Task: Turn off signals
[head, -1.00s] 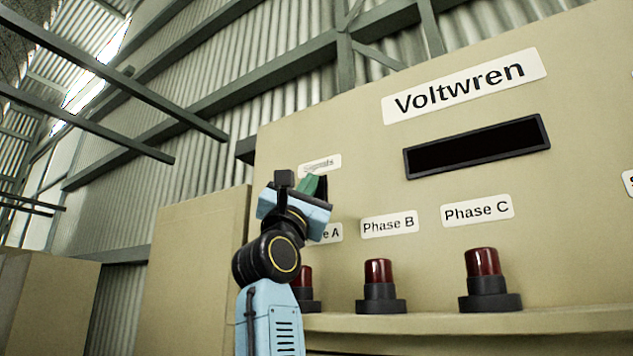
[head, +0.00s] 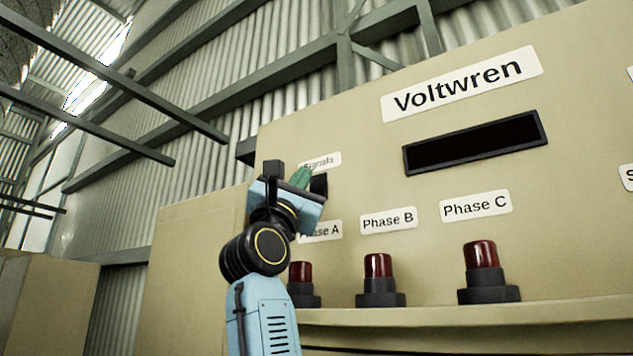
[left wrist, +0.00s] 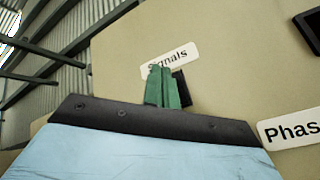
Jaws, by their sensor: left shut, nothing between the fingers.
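The "Signals" label (head: 321,162) is on the beige panel, and it also shows in the left wrist view (left wrist: 170,61). Just below it is a black block, likely the signals switch (head: 319,185); its shape is mostly hidden behind my gripper. It also shows in the left wrist view (left wrist: 183,88), right behind the green fingers. My left gripper (head: 301,178) is shut and empty in front of it; I cannot tell whether it touches. Dark red lamps stand on black bases at Phase A (head: 301,272), Phase B (head: 378,266) and Phase C (head: 481,255); none looks lit. My right gripper is not seen.
The panel (head: 350,130) carries a "Voltwren" sign (head: 462,83) and a dark display (head: 476,144). The lamps stand on a ledge (head: 430,312) that juts out below. A beige cabinet (head: 190,270) stands to the left. Space in front of the upper panel looks clear.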

